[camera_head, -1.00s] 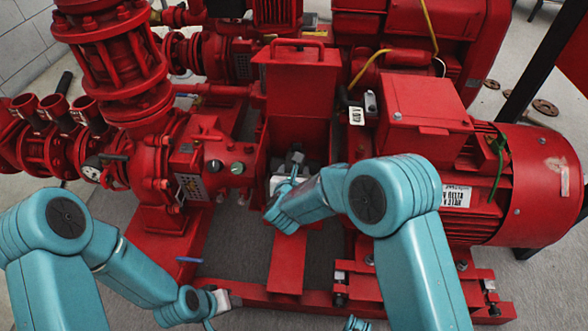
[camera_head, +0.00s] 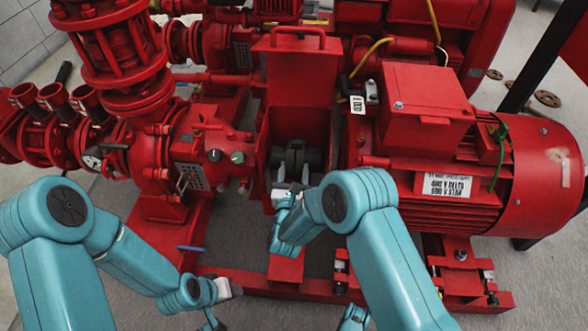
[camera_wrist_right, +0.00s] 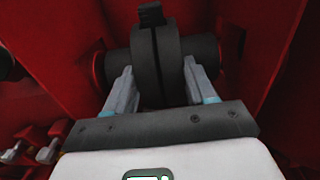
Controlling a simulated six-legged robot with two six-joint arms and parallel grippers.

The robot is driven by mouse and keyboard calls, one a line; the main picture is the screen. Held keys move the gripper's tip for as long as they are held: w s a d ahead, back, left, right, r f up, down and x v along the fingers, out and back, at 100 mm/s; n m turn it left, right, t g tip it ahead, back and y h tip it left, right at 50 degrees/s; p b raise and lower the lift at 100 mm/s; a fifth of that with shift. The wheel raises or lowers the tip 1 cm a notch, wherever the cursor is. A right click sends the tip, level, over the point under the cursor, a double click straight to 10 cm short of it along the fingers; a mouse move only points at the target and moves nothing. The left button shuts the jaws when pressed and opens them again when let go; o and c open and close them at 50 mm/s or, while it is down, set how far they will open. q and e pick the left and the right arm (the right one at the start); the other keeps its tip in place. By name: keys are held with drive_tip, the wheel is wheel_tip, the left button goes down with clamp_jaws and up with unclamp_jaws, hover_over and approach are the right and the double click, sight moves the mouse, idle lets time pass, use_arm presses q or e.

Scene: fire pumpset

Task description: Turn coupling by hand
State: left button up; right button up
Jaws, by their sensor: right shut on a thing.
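The coupling (camera_head: 312,158) is a dark grey double disc on a shaft inside the open red guard (camera_head: 298,95), between the pump and the motor. My right gripper (camera_head: 291,172) reaches up to it from the front. In the right wrist view, its two grey fingers (camera_wrist_right: 155,88) lie on either side of the coupling (camera_wrist_right: 155,58), shut on its disc. A dark block stands up at the disc's top. The coupling's far side is hidden. My left gripper (camera_head: 228,288) is low in front of the pump base, away from the coupling; its finger gap is not clear.
The red motor (camera_head: 535,175) stands close on the right and the red pump (camera_head: 160,160) with valves on the left. The guard walls leave a narrow space around the coupling. A blue-handled lever (camera_head: 192,249) sticks out near the base frame. Grey floor lies in front.

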drive_tip(key=shift+d+f+t, duration=0.15)
drive_tip(key=shift+f+t, duration=0.15)
idle(0.5)
drive_tip(key=o, duration=1)
drive_tip(key=shift+o, duration=0.2)
